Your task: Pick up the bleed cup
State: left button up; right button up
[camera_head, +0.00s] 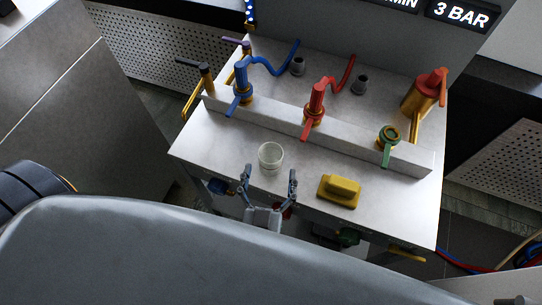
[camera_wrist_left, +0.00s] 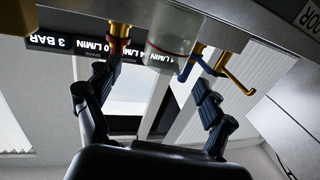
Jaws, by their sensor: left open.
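The bleed cup (camera_head: 270,157) is a clear, pale glass cup standing upright on the near part of the grey metal bench top (camera_head: 221,150). My left gripper (camera_head: 270,175) is open and empty at the bench's front edge, just on the near side of the cup. Its two fingers are spread about either side of the cup's line and look apart from it. In the left wrist view, which is turned upside down, the cup (camera_wrist_left: 174,28) shows beyond the open fingers (camera_wrist_left: 152,84). My right gripper is not in view.
A yellow block with a handle (camera_head: 339,191) sits right of the cup. Behind it, a raised rail (camera_head: 275,120) carries a blue valve (camera_head: 241,85), a red valve (camera_head: 315,102) and a green valve (camera_head: 389,137). The bench left of the cup is clear.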

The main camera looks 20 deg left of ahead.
aim_at(273, 143)
pick_arm(q)
jog(key=x, duration=0.6)
jog(key=shift+s+a+f, duration=0.1)
jog(key=shift+a+f, duration=0.05)
jog(key=shift+a, duration=0.05)
jog(key=c, duration=1.3)
